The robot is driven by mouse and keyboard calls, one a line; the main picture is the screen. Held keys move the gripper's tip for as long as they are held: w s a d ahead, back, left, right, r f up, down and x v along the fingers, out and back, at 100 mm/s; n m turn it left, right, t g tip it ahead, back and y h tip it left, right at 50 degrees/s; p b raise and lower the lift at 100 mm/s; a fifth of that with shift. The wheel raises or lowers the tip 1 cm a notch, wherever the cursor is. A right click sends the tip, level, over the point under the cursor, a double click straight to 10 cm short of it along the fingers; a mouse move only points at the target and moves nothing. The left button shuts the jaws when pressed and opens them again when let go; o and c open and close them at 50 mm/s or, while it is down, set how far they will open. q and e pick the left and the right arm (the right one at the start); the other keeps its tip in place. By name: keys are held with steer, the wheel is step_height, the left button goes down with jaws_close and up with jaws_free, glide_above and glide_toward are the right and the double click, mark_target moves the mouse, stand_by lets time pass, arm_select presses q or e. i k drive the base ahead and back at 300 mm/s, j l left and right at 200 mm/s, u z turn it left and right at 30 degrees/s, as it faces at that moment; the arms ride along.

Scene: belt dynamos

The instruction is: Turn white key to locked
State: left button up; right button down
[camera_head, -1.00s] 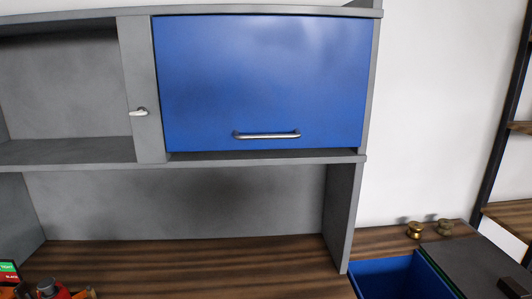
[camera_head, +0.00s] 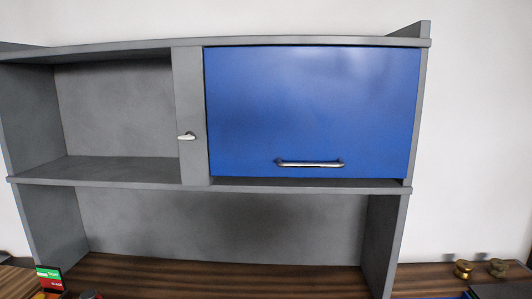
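The white key (camera_head: 186,136) sits on the grey upright panel (camera_head: 190,90) between the open shelf and the blue cabinet door. It looks small, with its handle lying roughly horizontal. The blue door (camera_head: 312,105) appears closed and has a silver bar handle (camera_head: 310,163) near its lower edge. A small green and red sign (camera_head: 49,279) stands at the lower left on the wooden worktop; its wording is too small to read surely. Neither of my grippers is in view.
The grey open shelf (camera_head: 120,170) left of the key is empty. The wooden worktop (camera_head: 230,278) runs below the cabinet, its middle bare. Two brass knob-like pieces, one of them a brass piece (camera_head: 463,269), stand at the lower right. Bare white wall lies to the right.

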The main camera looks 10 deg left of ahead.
mark_target(190, 135)
steer(key=j+z, duration=0.2)
steer(key=j, duration=0.85)
steer(key=k+j+z, duration=0.15)
steer(key=j, duration=0.85)
